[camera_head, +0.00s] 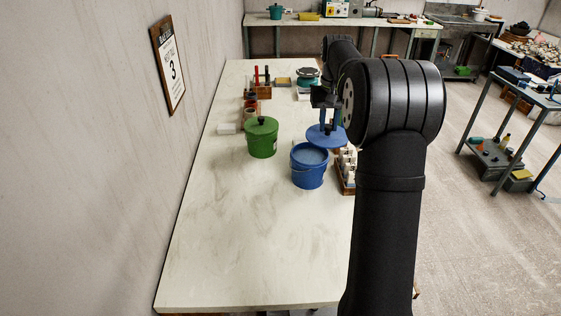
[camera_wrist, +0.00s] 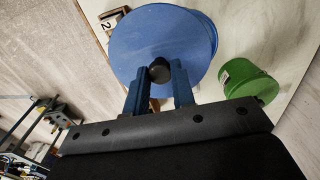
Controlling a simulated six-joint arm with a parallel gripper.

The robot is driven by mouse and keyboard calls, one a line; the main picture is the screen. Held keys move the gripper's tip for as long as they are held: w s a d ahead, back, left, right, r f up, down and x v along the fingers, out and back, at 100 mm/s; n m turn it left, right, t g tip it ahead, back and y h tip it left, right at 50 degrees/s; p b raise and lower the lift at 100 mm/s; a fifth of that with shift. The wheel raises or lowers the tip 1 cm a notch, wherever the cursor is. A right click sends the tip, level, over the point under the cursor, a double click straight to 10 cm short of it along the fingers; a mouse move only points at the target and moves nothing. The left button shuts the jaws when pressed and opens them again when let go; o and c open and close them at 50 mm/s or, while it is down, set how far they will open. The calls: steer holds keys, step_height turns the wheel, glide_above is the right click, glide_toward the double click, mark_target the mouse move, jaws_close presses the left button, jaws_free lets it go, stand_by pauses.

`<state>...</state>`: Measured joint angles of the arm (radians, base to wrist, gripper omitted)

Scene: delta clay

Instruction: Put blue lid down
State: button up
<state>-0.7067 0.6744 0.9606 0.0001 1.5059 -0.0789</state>
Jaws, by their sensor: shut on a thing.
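The blue lid (camera_head: 325,137) is a flat disc with a dark knob. My gripper (camera_head: 326,116) is shut on this knob and holds the lid roughly level, behind the open blue bucket (camera_head: 310,170) in the head view. The bucket's open top shows a pale blue inside. The wrist view shows the lid (camera_wrist: 150,48) with the knob between my blue fingers (camera_wrist: 160,84). The lid's height above the table is hard to tell.
A green bucket (camera_head: 262,142) with a lid and dark knob stands left of the blue bucket. A wooden box of white items (camera_head: 347,170) stands right of it, partly behind my arm. Several small items line the table's far part. The near table (camera_head: 255,235) is clear.

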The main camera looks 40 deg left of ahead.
steer(key=s+a+f, duration=0.4)
steer(key=s+a, duration=0.1)
steer(key=a, duration=0.4)
steer(key=s+a+f, duration=0.5)
steer(key=a, duration=0.3)
steer(key=f, duration=0.9)
steer(key=shift+s+a+f, duration=0.25)
steer(key=shift+a+f, duration=0.1)
steer(key=o, duration=1)
steer(key=shift+f, duration=0.15)
step_height(320, 180, up, 12)
steer(key=shift+r, duration=0.2)
steer(key=shift+f, duration=0.1)
